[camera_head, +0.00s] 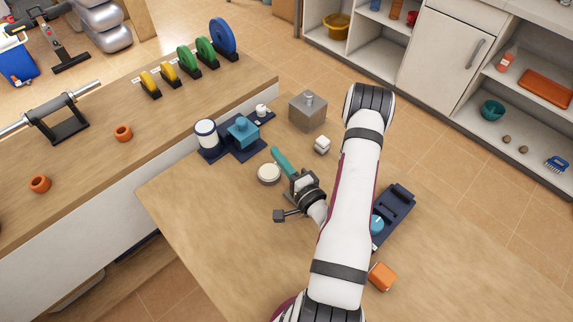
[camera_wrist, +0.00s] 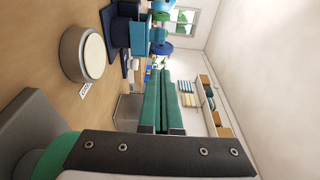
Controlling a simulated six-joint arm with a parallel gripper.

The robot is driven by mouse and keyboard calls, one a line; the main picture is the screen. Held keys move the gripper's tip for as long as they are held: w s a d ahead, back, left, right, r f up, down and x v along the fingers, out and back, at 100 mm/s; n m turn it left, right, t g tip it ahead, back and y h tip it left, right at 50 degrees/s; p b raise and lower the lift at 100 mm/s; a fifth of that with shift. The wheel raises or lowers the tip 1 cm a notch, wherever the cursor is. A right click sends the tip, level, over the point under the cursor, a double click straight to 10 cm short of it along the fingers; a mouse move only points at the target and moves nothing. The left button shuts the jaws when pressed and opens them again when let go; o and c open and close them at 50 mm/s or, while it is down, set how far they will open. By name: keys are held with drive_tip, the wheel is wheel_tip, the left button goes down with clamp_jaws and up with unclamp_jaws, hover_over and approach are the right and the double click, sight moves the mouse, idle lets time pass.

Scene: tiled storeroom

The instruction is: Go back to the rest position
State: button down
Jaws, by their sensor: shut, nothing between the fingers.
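My gripper (camera_head: 281,160) is low over the wooden table (camera_head: 215,255) in the head view, its teal fingers pointing to the upper left. In the wrist view the two green fingers (camera_wrist: 166,100) lie side by side, shut, with nothing held. A round cream-topped disc (camera_head: 269,173) stands on the table just left of the fingers. It also shows in the wrist view (camera_wrist: 82,55), apart from the fingers. My arm hides part of the table's middle and right.
A navy tray with a blue block (camera_head: 243,130) and a white-topped cylinder (camera_head: 206,134) stands beyond the disc. A navy holder (camera_head: 395,205) and an orange block (camera_head: 382,276) lie right of my arm. The front left is clear.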

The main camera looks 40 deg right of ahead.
drive_tip(key=s+a+r+n+g+y, duration=0.1)
drive_tip(key=a+r+n+g+y, duration=0.1)
drive_tip(key=a+r+n+y, duration=0.45)
drive_tip(key=s+a+r+n+g+y, duration=0.1)
drive_tip(key=a+r+g+y, duration=0.25)
drive_tip(key=a+y, duration=0.45)
drive_tip(key=s+a+r+n+g+y, duration=0.1)
drive_tip(key=a+r+n+g+y, duration=0.15)
drive_tip(key=a+r+y, duration=0.55)
drive_tip(key=s+a+f+n+g+h, duration=0.2)
drive_tip(key=s+a+n+g+h, duration=0.45)
drive_tip(key=s+a+g, duration=0.5)
drive_tip(key=s+d+f+m+t+h, duration=0.1)
drive_tip(key=s+d+h, duration=0.4)
drive_tip(key=d+h, duration=0.3)
drive_tip(key=shift+s+d+f+m+t+h, duration=0.2)
drive_tip(key=shift+m+t+h, duration=0.15)
drive_tip(key=shift+h, duration=0.85)
